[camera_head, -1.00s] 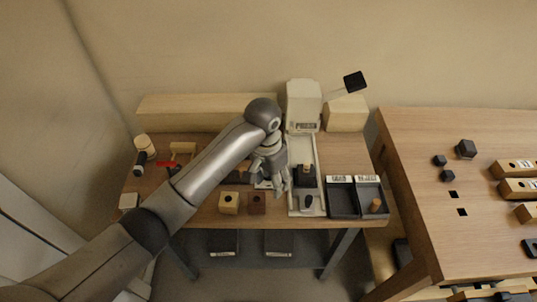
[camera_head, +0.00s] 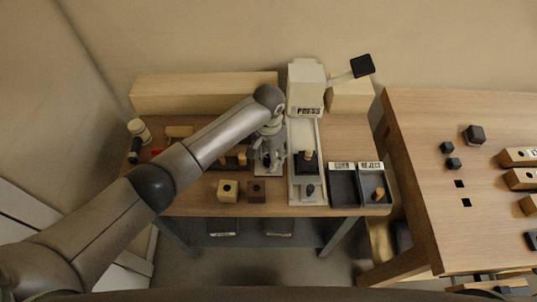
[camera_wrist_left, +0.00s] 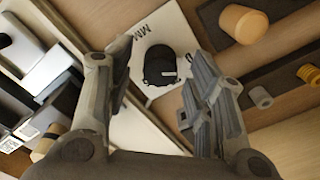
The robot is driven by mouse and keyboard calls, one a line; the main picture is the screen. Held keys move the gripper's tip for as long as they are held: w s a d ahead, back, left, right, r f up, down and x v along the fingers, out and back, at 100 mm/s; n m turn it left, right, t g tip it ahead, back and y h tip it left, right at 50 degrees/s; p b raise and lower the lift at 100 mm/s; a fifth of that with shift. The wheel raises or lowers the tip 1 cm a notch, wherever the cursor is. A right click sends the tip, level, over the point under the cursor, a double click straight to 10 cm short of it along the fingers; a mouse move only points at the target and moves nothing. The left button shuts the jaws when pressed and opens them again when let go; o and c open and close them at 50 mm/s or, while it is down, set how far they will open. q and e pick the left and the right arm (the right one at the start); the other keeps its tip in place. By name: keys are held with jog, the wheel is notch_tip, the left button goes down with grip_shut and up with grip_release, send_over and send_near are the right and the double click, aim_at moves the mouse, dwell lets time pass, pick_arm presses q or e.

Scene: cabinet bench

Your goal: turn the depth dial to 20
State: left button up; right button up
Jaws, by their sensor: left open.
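The depth dial (camera_wrist_left: 160,65) is a black round knob with a pale mark, on a white plate (camera_wrist_left: 143,35) lettered "MM" in the left wrist view. My left gripper (camera_head: 268,167) is open and points down over the bench, left of the press. In the left wrist view its two fingers (camera_wrist_left: 160,88) stand apart, one on each side of the dial. I cannot tell whether either finger touches it. In the head view the gripper hides the dial, and the scale numbers cannot be read. My right gripper is not in view.
The press (camera_head: 305,88), with a black-ended lever (camera_head: 362,66), stands just right of my gripper. Two dark trays (camera_head: 343,188) lie further right. A light block (camera_head: 228,191) and a brown block (camera_head: 257,191) sit in front. Pegs (camera_wrist_left: 245,24) lie close by in the wrist view.

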pick_arm(q)
jog(key=shift+f, duration=0.35)
jog(key=shift+c, duration=2.9)
jog(key=c, duration=0.5)
jog(key=shift+o, duration=0.2)
jog(key=shift+m, duration=0.3)
jog(key=m+p, duration=0.1)
jog(key=m, duration=0.2)
jog(key=shift+r+m+p, duration=0.1)
jog(key=shift+m+p, duration=0.2)
jog(key=shift+p, duration=0.05)
jog(key=m, duration=0.3)
jog(key=shift+m+p, duration=0.3)
jog(key=shift+m, duration=1.9)
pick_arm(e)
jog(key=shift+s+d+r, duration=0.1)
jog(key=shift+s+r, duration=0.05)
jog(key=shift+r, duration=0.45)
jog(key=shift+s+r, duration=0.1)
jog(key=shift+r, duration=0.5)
